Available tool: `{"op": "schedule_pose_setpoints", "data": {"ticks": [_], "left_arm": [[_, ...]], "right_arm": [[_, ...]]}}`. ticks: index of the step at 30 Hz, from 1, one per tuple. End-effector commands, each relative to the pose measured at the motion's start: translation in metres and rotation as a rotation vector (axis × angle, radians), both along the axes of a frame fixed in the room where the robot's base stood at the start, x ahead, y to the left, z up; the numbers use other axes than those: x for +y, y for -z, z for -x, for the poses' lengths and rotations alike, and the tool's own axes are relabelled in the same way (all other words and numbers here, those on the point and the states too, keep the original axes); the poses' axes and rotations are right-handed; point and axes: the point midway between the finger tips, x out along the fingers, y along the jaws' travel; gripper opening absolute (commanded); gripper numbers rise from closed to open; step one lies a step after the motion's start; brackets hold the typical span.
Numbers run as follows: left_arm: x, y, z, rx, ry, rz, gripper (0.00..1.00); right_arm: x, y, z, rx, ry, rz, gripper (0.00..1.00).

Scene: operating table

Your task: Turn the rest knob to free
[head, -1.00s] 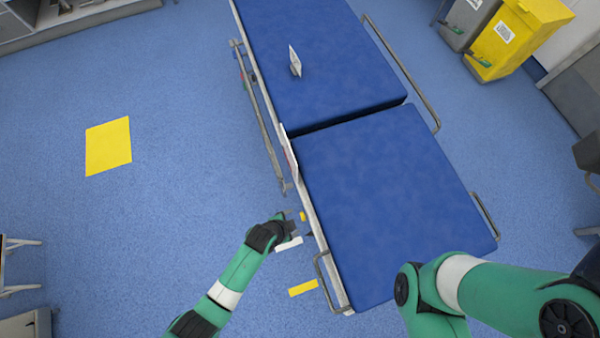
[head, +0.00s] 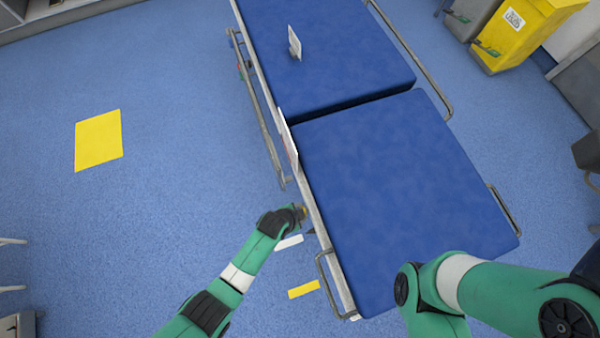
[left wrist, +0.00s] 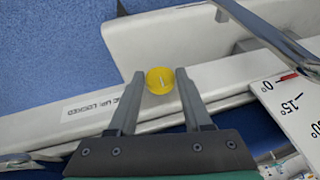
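The yellow round rest knob (left wrist: 160,80) sits on the white side rail of the operating table, with a short pale mark on its face. In the left wrist view my left gripper (left wrist: 160,76) is open, with one finger on each side of the knob. I cannot tell whether either finger touches it. In the head view my left gripper (head: 302,211) is at the table's left side, where it mostly hides the knob. Printed text beside the knob (left wrist: 90,108) is partly hidden by a finger; "UP: LOCKED" is readable. My right gripper is out of view.
The blue-padded table (head: 400,190) has a metal side rail (head: 268,125). An angle scale (left wrist: 285,95) with a red pointer at 0° is right of the knob, below a metal bar (left wrist: 265,32). A white card (head: 295,43) stands on the upper pad. Open floor lies left.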

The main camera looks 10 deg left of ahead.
Motion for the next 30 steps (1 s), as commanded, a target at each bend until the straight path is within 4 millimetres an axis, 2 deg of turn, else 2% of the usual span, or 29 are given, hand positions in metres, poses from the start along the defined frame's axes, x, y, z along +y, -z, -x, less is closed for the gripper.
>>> {"op": "schedule_pose_setpoints", "data": {"ticks": [1, 6, 8, 14, 22, 30], "left_arm": [[0.0, 0.0, 0.0, 0.0, 0.0, 0.0, 0.38], [0.0, 0.0, 0.0, 0.0, 0.0, 0.0, 0.08], [0.0, 0.0, 0.0, 0.0, 0.0, 0.0, 0.0], [0.002, 0.0, -0.002, 0.032, -0.004, 0.019, 0.0], [0.004, 0.0, -0.005, 0.212, -0.003, 0.131, 0.0], [0.005, 0.006, -0.009, 0.338, -0.002, 0.216, 0.0]], "right_arm": [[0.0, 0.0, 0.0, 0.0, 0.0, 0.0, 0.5], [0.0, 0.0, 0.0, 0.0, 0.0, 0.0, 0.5], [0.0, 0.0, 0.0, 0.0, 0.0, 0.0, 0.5], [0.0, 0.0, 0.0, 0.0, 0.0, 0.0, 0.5], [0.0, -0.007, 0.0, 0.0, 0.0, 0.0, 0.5], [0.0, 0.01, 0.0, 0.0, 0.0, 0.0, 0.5]]}}
